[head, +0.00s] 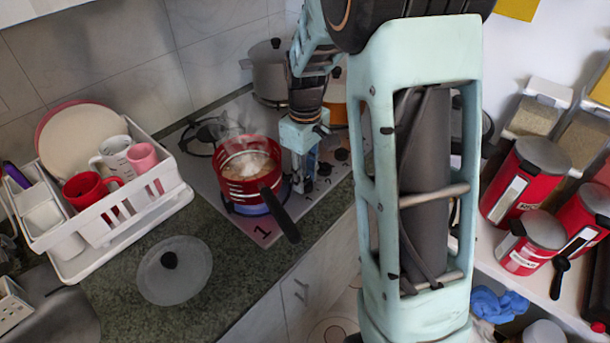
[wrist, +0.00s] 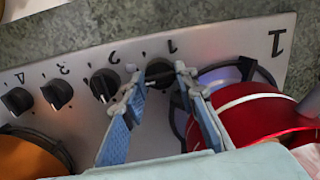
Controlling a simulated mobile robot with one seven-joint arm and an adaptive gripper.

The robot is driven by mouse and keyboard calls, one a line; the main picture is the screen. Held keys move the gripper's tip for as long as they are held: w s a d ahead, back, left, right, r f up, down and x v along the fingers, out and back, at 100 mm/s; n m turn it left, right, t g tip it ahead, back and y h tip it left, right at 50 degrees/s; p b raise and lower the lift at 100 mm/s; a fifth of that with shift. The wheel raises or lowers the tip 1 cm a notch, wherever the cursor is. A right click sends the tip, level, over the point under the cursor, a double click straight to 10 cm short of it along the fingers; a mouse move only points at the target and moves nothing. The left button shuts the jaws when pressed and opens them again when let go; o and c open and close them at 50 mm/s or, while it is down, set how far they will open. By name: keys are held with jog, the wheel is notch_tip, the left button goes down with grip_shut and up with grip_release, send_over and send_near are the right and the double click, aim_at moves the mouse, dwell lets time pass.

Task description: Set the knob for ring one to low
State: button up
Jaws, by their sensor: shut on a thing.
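The black knob for ring one (wrist: 160,74) sits beside the small printed 1 on the hob (wrist: 110,150) in the wrist view. My gripper (wrist: 162,78) has its blue fingers on either side of this knob and is shut on it. In the head view my gripper (head: 300,184) reaches down to the hob's front edge, right of the red pot, and hides the knob. The knob's pointer setting cannot be read. Ring one (head: 252,209), with a blue glow, is under the red pot (head: 235,190), which steams. The pot also shows in the wrist view (wrist: 255,112).
The other knobs (wrist: 104,85) stand in a row beside the gripped one. A glass lid (head: 175,270) and a white dish rack (head: 112,232) are at left. Red canisters (head: 524,180) stand at right.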

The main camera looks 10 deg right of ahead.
jog(key=m, duration=0.4)
jog(key=shift+m, duration=2.2)
jog(key=o, duration=1.2)
jog(key=shift+c, duration=0.2)
